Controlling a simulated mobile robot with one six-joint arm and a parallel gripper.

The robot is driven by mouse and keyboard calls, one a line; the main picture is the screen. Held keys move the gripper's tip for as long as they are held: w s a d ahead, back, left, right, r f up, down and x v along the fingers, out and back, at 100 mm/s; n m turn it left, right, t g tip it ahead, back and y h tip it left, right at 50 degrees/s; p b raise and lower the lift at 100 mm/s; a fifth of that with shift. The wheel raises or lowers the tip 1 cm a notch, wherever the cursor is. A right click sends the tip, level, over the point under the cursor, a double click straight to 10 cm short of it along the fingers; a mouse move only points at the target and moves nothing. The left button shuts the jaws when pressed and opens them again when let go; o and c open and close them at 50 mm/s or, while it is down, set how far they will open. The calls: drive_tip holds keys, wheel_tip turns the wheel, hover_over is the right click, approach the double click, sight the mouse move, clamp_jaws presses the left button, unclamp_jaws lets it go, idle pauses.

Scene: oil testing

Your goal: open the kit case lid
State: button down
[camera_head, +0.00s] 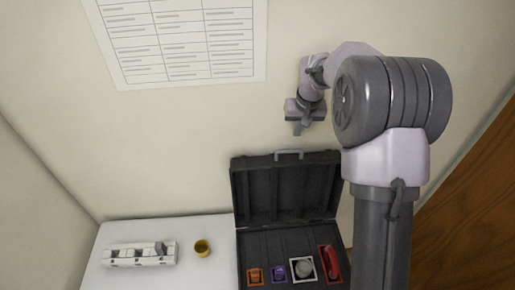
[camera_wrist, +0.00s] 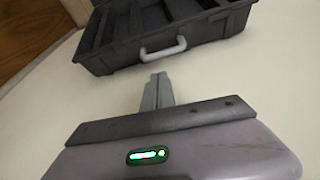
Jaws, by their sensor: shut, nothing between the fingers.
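The dark grey kit case (camera_head: 291,238) stands on the white table with its lid (camera_head: 287,188) raised upright at the back, near the wall. The grey lid handle (camera_head: 289,154) is at the lid's top edge. The case lid also shows at the top of the wrist view (camera_wrist: 160,62), with its handle (camera_wrist: 163,50) towards me. My gripper (camera_head: 298,129) is shut and empty, in the air above the lid and apart from it. In the wrist view its fingers (camera_wrist: 157,92) are together, just short of the handle in the picture.
In the case lie an orange item (camera_head: 255,276), a purple item (camera_head: 279,272), a white-framed round item (camera_head: 303,269) and a red item (camera_head: 329,264). A wall chart (camera_head: 180,40) hangs behind.

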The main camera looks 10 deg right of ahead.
hover_over(291, 155)
drive_tip(key=shift+n, duration=0.4)
wheel_tip(291, 155, down, 9)
drive_tip(key=shift+f, duration=0.1)
drive_tip(key=shift+s, duration=0.1)
